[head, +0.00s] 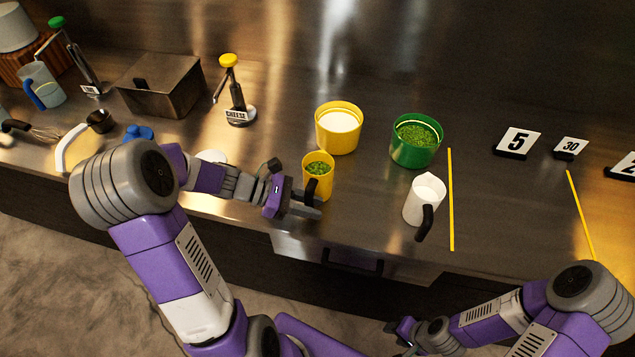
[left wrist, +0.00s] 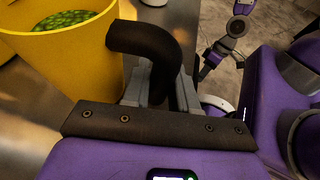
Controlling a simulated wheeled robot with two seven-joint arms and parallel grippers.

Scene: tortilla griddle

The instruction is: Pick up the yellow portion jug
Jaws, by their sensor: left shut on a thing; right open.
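The yellow portion jug (head: 323,163) stands upright near the front edge of the steel counter and holds green bits. Its black handle points toward the front. My left gripper (head: 303,204) is shut on that handle. In the left wrist view the yellow jug (left wrist: 75,55) fills the upper left, and its black handle (left wrist: 150,45) runs down between the fingers of my left gripper (left wrist: 160,90). I cannot tell whether the jug's base is touching the counter. My right gripper (head: 402,332) is open and empty, low in front of the counter.
Behind the jug stand a yellow tub (head: 337,141) of white stuff and a green tub (head: 417,139) of green bits. A white jug (head: 425,190) with a black handle is to the right. Yellow strips (head: 451,200) mark the counter.

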